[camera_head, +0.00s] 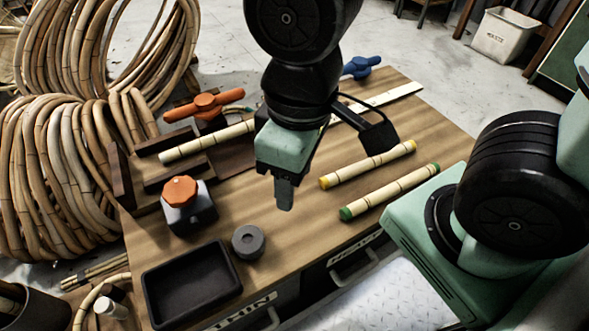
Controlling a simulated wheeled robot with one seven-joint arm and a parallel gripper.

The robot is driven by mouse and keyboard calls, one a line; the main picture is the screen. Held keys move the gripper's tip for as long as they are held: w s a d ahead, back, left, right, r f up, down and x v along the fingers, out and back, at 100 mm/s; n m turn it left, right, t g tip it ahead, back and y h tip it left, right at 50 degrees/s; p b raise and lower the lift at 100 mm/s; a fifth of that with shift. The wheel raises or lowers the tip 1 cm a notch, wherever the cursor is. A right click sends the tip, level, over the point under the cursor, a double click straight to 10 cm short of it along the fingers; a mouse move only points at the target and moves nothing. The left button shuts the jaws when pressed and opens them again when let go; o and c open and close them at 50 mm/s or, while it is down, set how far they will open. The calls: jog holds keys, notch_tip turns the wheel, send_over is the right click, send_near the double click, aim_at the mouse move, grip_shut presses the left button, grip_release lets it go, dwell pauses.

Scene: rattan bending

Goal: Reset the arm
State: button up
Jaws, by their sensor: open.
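My gripper (284,192) hangs over the middle of the wooden workbench (290,252), pointing down. It shows from the side, so the gap between its fingers is hard to see. Nothing shows held in it. A bamboo-like rod with yellow ends (368,165) and one with green ends (390,191) lie on the bench to its right, apart from it. A third rod (205,141) lies at the left in a dark wooden jig (166,178) and passes behind my arm.
An orange-handled clamp (204,104), a grey block with an orange knob (181,193), a dark tray (191,285) and a grey round piece (248,242) are on the bench. A blue handle (361,67) and pale ruler (394,95) lie behind. Rattan coils (45,180) stand left.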

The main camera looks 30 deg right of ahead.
notch_tip(320, 180, up, 37)
jog(key=p, duration=3.7)
jog(key=shift+r, duration=0.15)
